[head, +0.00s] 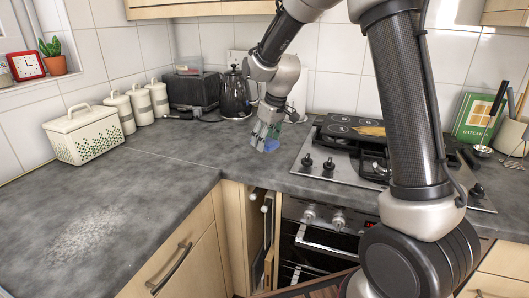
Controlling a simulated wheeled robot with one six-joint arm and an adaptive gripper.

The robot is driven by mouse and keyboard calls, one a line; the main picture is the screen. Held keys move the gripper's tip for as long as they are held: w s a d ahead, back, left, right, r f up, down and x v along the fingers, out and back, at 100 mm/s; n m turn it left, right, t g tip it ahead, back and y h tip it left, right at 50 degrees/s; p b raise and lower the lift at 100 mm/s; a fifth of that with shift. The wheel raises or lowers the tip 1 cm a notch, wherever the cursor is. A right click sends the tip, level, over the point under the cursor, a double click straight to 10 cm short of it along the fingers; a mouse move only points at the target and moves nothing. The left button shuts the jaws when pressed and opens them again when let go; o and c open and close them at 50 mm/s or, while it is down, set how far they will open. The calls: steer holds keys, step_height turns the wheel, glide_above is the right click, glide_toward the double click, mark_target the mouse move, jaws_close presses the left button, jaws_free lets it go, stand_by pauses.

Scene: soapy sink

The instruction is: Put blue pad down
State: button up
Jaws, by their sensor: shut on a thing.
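My gripper (266,140) is over the grey counter (170,165), near its inner corner and left of the hob. It points down and is shut on the blue pad (271,145). Only a small blue part of the pad shows below the fingers; the rest is hidden by the gripper. The pad is close to the counter top, but I cannot tell whether it touches it.
The hob (310,178) is just right of my gripper. A black kettle (234,95) and a toaster (193,91) stand behind. White canisters (140,104) and a cream bread bin (84,133) line the left wall. The left counter is clear except for a pale powdery patch (80,236).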

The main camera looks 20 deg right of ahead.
mark_target(266, 159)
steer(key=shift+f, duration=2.4)
steer(key=shift+s+f, duration=0.1)
steer(key=shift+f, duration=0.25)
steer(key=o, duration=1)
steer(key=shift+f, duration=0.2)
steer(key=shift+r, duration=0.1)
